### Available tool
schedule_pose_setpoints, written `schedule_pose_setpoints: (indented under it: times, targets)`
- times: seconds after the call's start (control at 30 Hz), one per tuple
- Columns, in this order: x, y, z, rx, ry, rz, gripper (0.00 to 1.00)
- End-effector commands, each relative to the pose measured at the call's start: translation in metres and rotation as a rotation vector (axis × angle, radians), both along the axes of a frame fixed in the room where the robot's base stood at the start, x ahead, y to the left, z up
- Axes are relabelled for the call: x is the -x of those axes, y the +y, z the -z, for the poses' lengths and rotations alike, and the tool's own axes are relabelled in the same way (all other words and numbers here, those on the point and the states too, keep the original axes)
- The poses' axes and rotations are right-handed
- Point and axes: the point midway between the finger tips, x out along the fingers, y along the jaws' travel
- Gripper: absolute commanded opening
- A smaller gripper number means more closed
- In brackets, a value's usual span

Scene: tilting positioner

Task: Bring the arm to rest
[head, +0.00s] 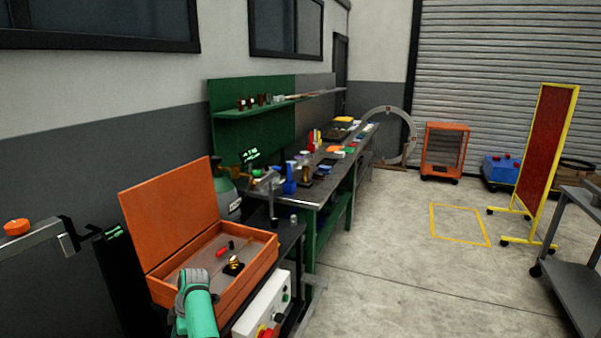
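A teal and grey link of my arm (198,308) rises from the bottom edge in the head view, in front of the orange box. My gripper is not in view, so I cannot see whether it is open or shut, or what it may hold.
An open orange box (262,258) with its lid (172,215) raised holds a small red item (222,249) and a brass-and-black piece (234,265). A white control box (263,306) is beside it. A cluttered workbench (318,192) runs behind.

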Motion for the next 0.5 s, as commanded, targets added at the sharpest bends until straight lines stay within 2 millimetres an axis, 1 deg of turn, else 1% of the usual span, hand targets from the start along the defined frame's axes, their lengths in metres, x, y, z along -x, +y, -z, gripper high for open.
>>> schedule_pose_setpoints:
  times: [0.03, 0.1, 0.17, 0.2, 0.27, 0.3, 0.37, 0.4, 0.5]
  targets:
    - [0.004, -0.005, 0.026, -0.005, -0.004, 0.038, 0.55]
    - [0.007, -0.012, 0.055, -0.013, -0.018, 0.099, 0.55]
    - [0.011, -0.018, 0.078, -0.023, -0.029, 0.15, 0.55]
    - [0.014, -0.022, 0.094, -0.03, -0.037, 0.186, 0.55]
    - [0.019, -0.029, 0.116, -0.04, -0.049, 0.237, 0.55]
    - [0.023, -0.034, 0.13, -0.047, -0.055, 0.273, 0.55]
    - [0.03, -0.042, 0.149, -0.06, -0.066, 0.325, 0.55]
    - [0.035, -0.048, 0.162, -0.069, -0.073, 0.361, 0.55]
    - [0.05, -0.062, 0.192, -0.092, -0.091, 0.448, 0.55]
